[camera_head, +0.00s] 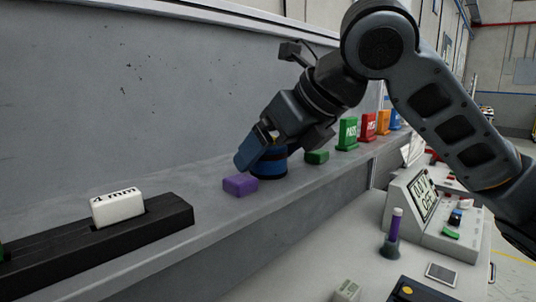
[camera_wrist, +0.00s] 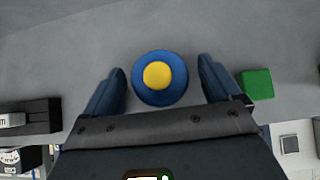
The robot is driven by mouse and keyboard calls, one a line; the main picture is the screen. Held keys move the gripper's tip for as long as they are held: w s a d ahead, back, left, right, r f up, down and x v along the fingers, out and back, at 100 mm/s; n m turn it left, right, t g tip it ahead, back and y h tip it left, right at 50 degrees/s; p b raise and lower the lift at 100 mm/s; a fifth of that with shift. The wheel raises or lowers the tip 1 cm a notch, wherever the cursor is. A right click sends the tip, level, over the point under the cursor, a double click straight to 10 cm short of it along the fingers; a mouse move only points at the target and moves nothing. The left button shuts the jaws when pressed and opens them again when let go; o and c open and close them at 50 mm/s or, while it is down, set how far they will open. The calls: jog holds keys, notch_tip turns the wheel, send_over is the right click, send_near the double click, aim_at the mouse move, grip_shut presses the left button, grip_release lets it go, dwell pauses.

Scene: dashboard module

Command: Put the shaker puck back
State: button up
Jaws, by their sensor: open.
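A round blue and black puck (camera_head: 272,168) stands on the grey ledge (camera_head: 215,215); I take it for the shaker puck. In the wrist view its blue top (camera_wrist: 143,92) with a yellow centre lies between the two blue fingers. My gripper (camera_wrist: 161,75) is open, with a finger on each side of it and visible gaps to both. In the head view my gripper (camera_head: 258,148) is tilted down at the puck and hides part of it.
A purple block (camera_head: 240,185) sits close to the left of the puck, a green block (camera_head: 317,157) to its right. A black rack (camera_head: 100,245) holds a white "4 mm" block (camera_head: 117,207). Several coloured labelled blocks stand farther along the ledge. A control panel (camera_head: 435,215) is on the lower bench.

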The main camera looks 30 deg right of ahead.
jog(key=shift+w+a+f, duration=0.1)
jog(key=shift+w+f, duration=0.2)
jog(key=shift+r, duration=0.1)
jog(key=c, duration=1.6)
